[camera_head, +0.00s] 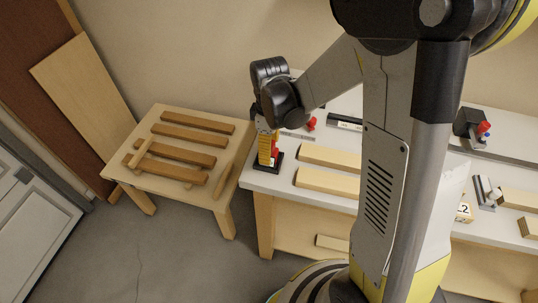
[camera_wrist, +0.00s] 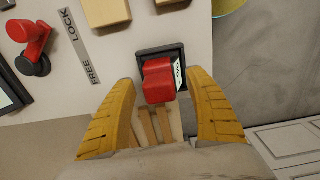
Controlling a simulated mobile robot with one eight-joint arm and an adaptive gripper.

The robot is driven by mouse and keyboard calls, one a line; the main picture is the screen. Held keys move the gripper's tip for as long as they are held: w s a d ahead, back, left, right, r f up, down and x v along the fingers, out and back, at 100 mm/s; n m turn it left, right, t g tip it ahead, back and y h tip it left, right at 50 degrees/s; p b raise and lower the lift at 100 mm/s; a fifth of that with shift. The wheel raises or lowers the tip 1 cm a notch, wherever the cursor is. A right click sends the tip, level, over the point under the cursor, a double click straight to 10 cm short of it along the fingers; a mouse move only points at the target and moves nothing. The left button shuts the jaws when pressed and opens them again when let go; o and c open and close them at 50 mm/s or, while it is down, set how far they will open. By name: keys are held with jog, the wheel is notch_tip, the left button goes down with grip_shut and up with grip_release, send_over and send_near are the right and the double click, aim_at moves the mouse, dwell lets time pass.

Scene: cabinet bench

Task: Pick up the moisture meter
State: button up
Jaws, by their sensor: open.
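A red block-shaped object (camera_wrist: 158,82), apparently the moisture meter, stands in a black square holder (camera_wrist: 176,51) with a white label in the wrist view. In the head view the red object (camera_head: 276,154) shows beside my yellow fingers, with the dark holder (camera_head: 277,168) at the bench's left corner. My gripper (camera_wrist: 160,78) is open, with one finger on each side of the red object. It points down over the holder in the head view (camera_head: 267,160). I see no clear contact, and the lower part of the object is hidden.
A red lever (camera_wrist: 35,40) stands beside a FREE/LOCK strip (camera_wrist: 82,45). Wooden blocks (camera_head: 328,158) lie on the white bench to the right. A low wooden table (camera_head: 150,112) with several bars stands left of the bench. Grey floor lies between and in front.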

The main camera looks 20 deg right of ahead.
grip_shut()
jog(key=shift+r, duration=0.5)
jog(key=r, duration=0.1)
jog(key=r+p, duration=0.2)
jog(key=r, duration=0.1)
jog(key=shift+s+d, duration=0.1)
jog(key=shift+d, duration=0.25)
jog(key=d+r+p, duration=0.1)
jog(key=d+r, duration=0.2)
jog(key=d, duration=0.2)
jog(key=s+d+r+p, duration=0.1)
jog(key=d+r+p, duration=0.1)
jog(key=d, duration=0.3)
jog(key=shift+s+d+r, duration=0.2)
jog(key=shift+d+r, duration=0.2)
jog(key=shift+r, duration=0.15)
